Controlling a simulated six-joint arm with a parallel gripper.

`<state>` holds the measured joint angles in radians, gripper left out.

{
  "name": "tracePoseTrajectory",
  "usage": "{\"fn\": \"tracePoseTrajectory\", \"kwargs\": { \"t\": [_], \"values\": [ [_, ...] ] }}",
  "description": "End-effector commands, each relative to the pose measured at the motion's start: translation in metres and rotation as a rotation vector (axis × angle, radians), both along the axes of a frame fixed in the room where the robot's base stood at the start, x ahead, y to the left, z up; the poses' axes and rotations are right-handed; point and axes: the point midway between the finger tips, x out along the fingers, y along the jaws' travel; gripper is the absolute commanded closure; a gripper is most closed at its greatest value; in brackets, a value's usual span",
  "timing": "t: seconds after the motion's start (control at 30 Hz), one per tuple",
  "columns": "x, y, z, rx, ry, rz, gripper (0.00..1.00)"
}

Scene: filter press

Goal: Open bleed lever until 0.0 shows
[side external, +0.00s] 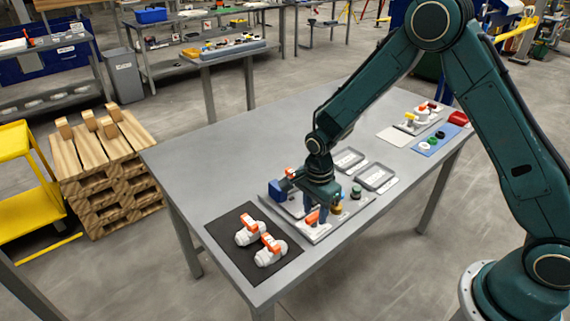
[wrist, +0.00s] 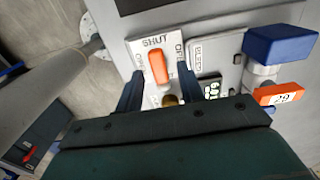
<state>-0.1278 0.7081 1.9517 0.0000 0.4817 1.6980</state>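The orange bleed lever (wrist: 158,67) stands on a white plate (wrist: 139,50) marked SHUT at the top and OPEN on either side. It points toward SHUT. My gripper (wrist: 158,76) is open, with one dark finger on each side of the lever and a gap to it. A small digital display (wrist: 211,90) lies right of the plate, beside a BLEED label (wrist: 196,54); its digits are rotated and partly hidden, so I cannot read them surely. In the side view, my gripper (side external: 321,203) is low over the grey panel, with an orange lever (side external: 312,217) beside it.
A blue-handled valve (wrist: 280,45) with an orange tag (wrist: 280,94) marked 29 stands right of the display. A black mat (side external: 225,232) with two white orange-handled valves lies left of the panel. Grey trays (side external: 376,178) sit behind it.

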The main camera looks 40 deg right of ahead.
Motion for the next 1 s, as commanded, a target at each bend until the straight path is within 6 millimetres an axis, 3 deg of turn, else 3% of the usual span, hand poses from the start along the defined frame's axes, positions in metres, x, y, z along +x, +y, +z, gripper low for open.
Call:
{"fn": "tracePoseTrajectory", "kwargs": {
  "t": [0.37, 0.57, 1.0],
  "values": [
    [-0.0001, 0.0000, -0.0040, 0.000, 0.000, 0.000, 0.62],
    [-0.0001, 0.0000, -0.0038, 0.000, 0.000, 0.000, 0.99],
    [-0.0001, 0.0000, -0.0035, 0.000, 0.000, 0.044, 1.00]
  ]
}}
